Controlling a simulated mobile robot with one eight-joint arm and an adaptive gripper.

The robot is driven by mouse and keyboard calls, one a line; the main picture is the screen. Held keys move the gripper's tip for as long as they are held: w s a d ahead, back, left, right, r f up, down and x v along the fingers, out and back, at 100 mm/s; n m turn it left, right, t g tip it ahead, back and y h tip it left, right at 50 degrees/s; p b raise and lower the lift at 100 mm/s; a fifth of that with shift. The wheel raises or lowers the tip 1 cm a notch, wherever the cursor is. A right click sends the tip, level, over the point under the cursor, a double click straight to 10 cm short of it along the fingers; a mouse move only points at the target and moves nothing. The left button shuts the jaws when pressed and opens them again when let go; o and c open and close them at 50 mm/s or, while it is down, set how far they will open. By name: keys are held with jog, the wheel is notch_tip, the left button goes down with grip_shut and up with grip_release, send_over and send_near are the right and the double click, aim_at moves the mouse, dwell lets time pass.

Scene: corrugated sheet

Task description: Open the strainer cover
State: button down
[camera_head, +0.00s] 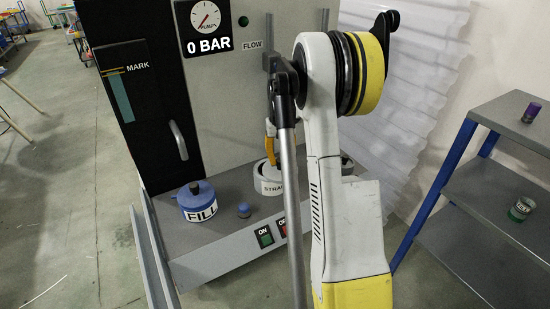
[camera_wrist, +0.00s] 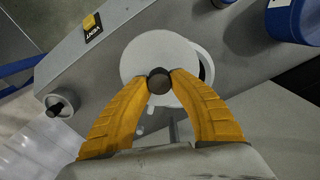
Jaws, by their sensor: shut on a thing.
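The strainer (camera_head: 266,186) is a white round body with dark lettering on the grey deck of the machine, partly hidden behind my arm. In the wrist view its white round cover (camera_wrist: 160,50) has a dark knob (camera_wrist: 158,82) in the middle. My gripper (camera_wrist: 159,76) is shut on this knob, one yellow finger on each side. The cover sits offset from the white rim (camera_wrist: 207,68) below it, with a dark gap at the right. In the head view my gripper (camera_head: 270,150) reaches down over the strainer.
A blue-capped FILL container (camera_head: 198,203) and a small blue knob (camera_head: 244,210) stand left of the strainer. ON and OFF buttons (camera_head: 265,237) are on the front. The gauge (camera_head: 206,17) reads 0 BAR. A grey shelf (camera_head: 490,205) with two cans stands right.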

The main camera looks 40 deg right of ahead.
aim_at(291, 168)
jog(key=n, duration=0.1)
jog(key=s+d+n, duration=0.1)
jog(key=n, duration=0.1)
jog(key=shift+s+d, duration=0.15)
jog(key=shift+s, duration=0.15)
jog(key=n, duration=0.1)
jog(key=s+d+n, duration=0.1)
jog(key=shift+s+d+n, duration=0.1)
jog(key=shift+d+n, duration=0.15)
jog(key=shift+n, duration=0.05)
jog(key=shift+s+d+n+p, duration=0.25)
jog(key=shift+d+n, duration=0.5)
jog(key=shift+n, duration=0.4)
jog(key=shift+s+d+n+p, duration=0.15)
jog(key=shift+s+d+n, duration=0.1)
jog(key=shift+d+n, duration=0.7)
jog(key=shift+a, duration=0.2)
jog(key=c, duration=1.1)
grip_release()
jog(key=shift+c, duration=0.2)
